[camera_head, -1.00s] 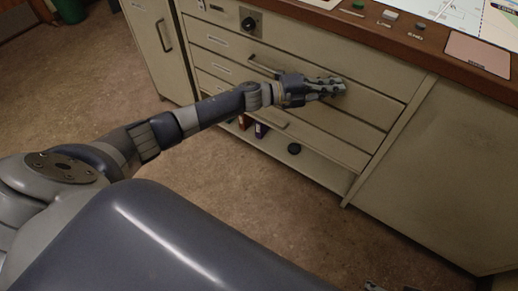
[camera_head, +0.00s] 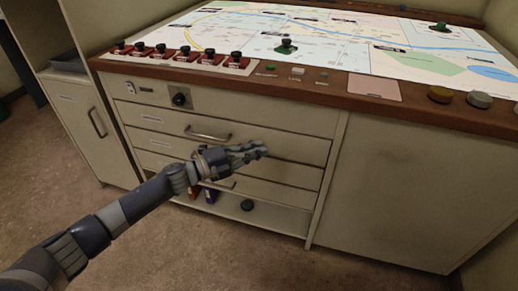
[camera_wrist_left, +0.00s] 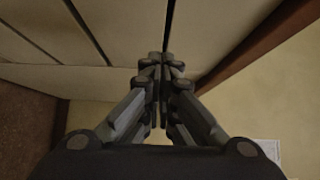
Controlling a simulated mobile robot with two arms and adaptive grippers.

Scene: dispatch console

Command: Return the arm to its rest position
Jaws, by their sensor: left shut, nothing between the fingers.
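My left gripper (camera_head: 249,152) is in front of the console's drawer stack (camera_head: 275,150) in the head view, near the right part of the drawers. It is shut and empty. In the left wrist view the fingers (camera_wrist_left: 162,65) are together, with pale drawer fronts (camera_wrist_left: 110,30) beyond them. I cannot tell whether the fingertips touch a drawer front. My left arm (camera_head: 125,205) reaches in from the lower left. My right gripper is in neither view.
The console desk top carries a lit map (camera_head: 330,40), a row of red-based switches (camera_head: 180,55), and knobs (camera_head: 479,99) at the right. A cabinet (camera_head: 90,125) stands left. Floor in front is clear.

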